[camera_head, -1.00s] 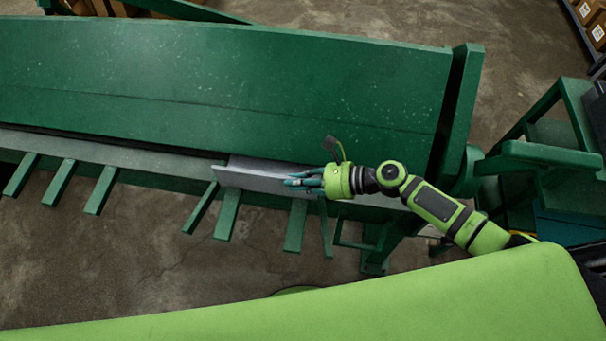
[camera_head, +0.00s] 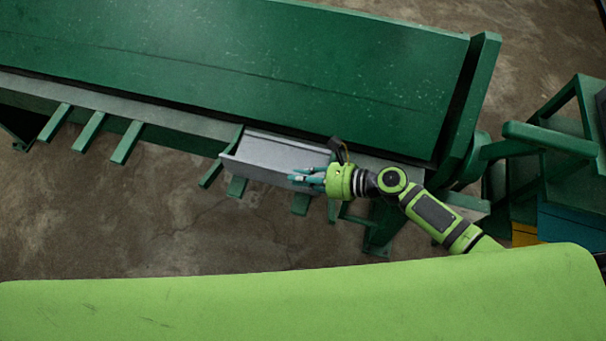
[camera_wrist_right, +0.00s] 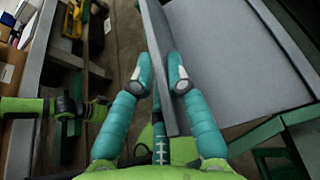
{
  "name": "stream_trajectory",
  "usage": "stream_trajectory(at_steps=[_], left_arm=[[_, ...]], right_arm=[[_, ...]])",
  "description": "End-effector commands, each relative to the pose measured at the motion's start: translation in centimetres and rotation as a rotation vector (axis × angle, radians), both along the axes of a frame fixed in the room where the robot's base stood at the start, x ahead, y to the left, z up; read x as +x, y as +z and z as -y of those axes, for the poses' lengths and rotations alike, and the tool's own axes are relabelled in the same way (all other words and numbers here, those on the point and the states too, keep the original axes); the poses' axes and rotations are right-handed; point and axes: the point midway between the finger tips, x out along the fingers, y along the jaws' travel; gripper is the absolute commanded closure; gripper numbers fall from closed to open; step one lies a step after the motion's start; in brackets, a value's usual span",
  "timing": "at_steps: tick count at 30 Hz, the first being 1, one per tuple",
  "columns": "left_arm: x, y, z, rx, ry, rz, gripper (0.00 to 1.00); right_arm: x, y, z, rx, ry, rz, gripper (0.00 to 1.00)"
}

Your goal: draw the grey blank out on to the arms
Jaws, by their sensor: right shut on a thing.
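The grey blank (camera_head: 275,152) is a bent sheet with an upturned front edge. It lies along the front of the green machine (camera_head: 240,60), partly out over the green support arms (camera_head: 125,142). My right gripper (camera_head: 302,178) is at the blank's front edge, toward its right part. In the right wrist view, the teal fingers (camera_wrist_right: 161,75) are shut on the upturned edge, one on each side, and the blank's flat face (camera_wrist_right: 225,55) spreads to the right. The blank's back edge is hard to make out.
A green frame with a rail (camera_head: 550,138) stands to the right, with a blue box (camera_head: 570,222) by it. Bare concrete floor (camera_head: 130,215) lies in front of the support arms.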

Motion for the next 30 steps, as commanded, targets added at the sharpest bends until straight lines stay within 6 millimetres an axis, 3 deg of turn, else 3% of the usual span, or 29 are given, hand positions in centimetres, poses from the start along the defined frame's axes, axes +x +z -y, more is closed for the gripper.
stream_trajectory(at_steps=[5, 6, 7, 20, 30], left_arm=[[0.3, 0.0, 0.0, 0.0, 0.0, 0.004, 0.46], [0.3, 0.0, 0.0, 0.0, 0.0, 0.004, 0.46], [0.3, 0.0, 0.0, 0.0, 0.0, 0.004, 0.46], [0.2, 0.0, -0.4, 0.004, -0.002, 0.004, 0.46], [0.1, 0.0, -0.1, 0.002, -0.001, 0.002, 0.46]], right_arm=[[0.0, 0.0, 0.0, 0.0, 0.0, 0.0, 1.0], [0.0, 0.0, 0.0, 0.0, -0.001, 0.0, 0.68], [0.0, 0.0, 0.0, 0.0, -0.001, 0.0, 0.56], [-0.2, 0.1, 0.6, -0.001, -0.002, 0.0, 0.56], [-2.3, 2.6, 6.3, -0.005, -0.002, -0.002, 0.56]])
